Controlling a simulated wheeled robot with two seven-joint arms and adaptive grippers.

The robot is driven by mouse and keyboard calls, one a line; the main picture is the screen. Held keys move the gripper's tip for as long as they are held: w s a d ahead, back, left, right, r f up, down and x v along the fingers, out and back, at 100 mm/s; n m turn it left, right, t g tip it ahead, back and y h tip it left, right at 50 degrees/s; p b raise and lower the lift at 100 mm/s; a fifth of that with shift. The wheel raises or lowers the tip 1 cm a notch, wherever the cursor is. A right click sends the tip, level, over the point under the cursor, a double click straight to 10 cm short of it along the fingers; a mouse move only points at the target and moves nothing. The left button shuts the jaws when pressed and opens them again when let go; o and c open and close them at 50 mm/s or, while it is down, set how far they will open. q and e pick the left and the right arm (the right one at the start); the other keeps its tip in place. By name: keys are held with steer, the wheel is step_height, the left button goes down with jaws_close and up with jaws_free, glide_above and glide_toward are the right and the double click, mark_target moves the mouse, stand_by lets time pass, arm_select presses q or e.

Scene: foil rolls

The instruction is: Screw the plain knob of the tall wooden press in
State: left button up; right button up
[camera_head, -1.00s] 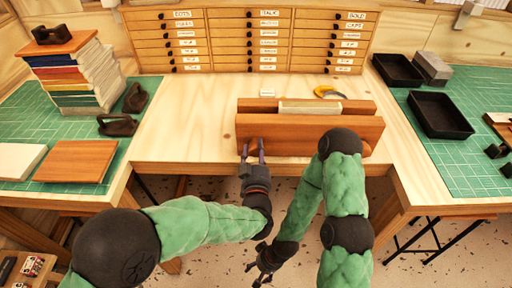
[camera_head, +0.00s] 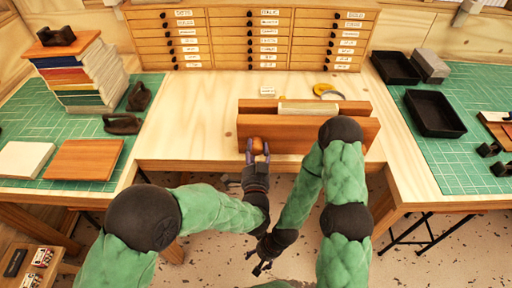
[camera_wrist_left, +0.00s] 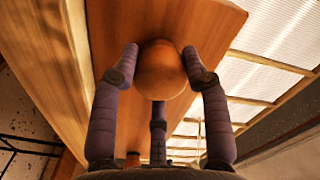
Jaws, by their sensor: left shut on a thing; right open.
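The tall wooden press (camera_head: 310,135) stands at the front edge of the bench, with two upright reddish-brown boards and a pale block between them. A plain round wooden knob (camera_head: 257,145) is on its front board, near the left end. My left gripper (camera_head: 257,150) is shut on this knob from the front. In the left wrist view, its purple fingers (camera_wrist_left: 160,75) sit around the smooth ball of the knob (camera_wrist_left: 160,62), against the board. My right gripper (camera_head: 262,265) is open and empty, low in front of the bench. My right arm covers the right end of the press.
A yellow ring-shaped thing (camera_head: 325,90) and a small white label (camera_head: 267,91) lie behind the press. Drawers (camera_head: 250,40) line the back. Books (camera_head: 85,80) and boards lie at left, black trays (camera_head: 435,113) at right. Bare bench is free left of the press.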

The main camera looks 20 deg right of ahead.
arm_select(q)
steer(key=m+p, duration=0.1)
steer(key=m, duration=0.3)
steer(key=shift+r, duration=0.15)
steer(key=m+p, duration=0.1)
steer(key=m, duration=0.2)
steer(key=shift+m+p, duration=0.3)
steer(key=shift+p, duration=0.1)
steer(key=m+p, duration=0.1)
steer(key=m, duration=0.4)
steer(key=shift+s+f+m+h+p, duration=0.1)
steer(key=shift+f+m+h+p, duration=0.1)
steer(key=shift+m+h+p, duration=0.15)
steer(key=shift+m, duration=0.85)
steer(key=shift+f+p, duration=0.2)
steer(key=shift+p, duration=0.1)
steer(key=o, duration=1.2)
steer(key=shift+s, duration=0.1)
steer(key=shift+c, duration=0.2)
steer(key=shift+r, duration=0.1)
